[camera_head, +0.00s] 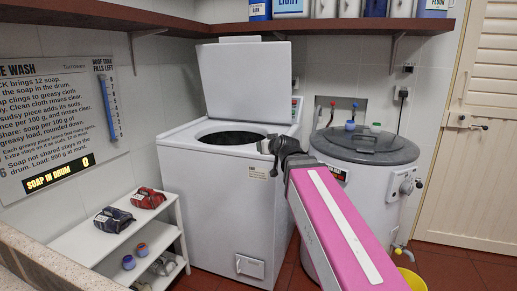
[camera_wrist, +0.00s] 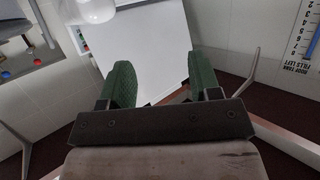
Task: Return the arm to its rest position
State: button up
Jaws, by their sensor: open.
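My arm reaches up from the lower right in the head view, its pink link ending in a dark wrist. My gripper (camera_head: 268,153) is in front of the upper right of the white washing machine (camera_head: 215,205), near its open drum. Whether it touches the machine cannot be told. In the wrist view my gripper (camera_wrist: 161,75) shows two green fingers spread apart, with nothing between them. Behind them is a white panel, likely the raised lid, which also stands upright in the head view (camera_head: 246,80).
A white rack (camera_head: 160,215) at left holds folded cloths and small cups. A shelf (camera_head: 120,17) with boxes runs above. A yellow bucket (camera_head: 412,280) is at lower right.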

jog(key=s+d+f+m+g+h, duration=0.1)
jog(key=s+d+f+g, duration=0.15)
jog(key=f, duration=0.55)
jog(key=s+d+f+g+h, duration=0.1)
jog(key=d+f+g, duration=0.15)
jog(key=f, duration=0.45)
jog(key=s+d+f+m+g+h, duration=0.1)
jog(key=s+d+f+g, duration=0.15)
jog(key=f, duration=0.55)
jog(key=s+d+f+m+g+h, duration=0.1)
jog(key=s+d+f+g, duration=0.2)
jog(key=f, duration=0.5)
jog(key=s+d+f+m+g+h, duration=0.1)
jog(key=s+d+f+g, duration=0.2)
jog(key=s+d+f, duration=0.2)
jog(key=s+f, duration=0.3)
jog(key=shift+s+f, duration=0.15)
jog(key=shift+s, duration=0.15)
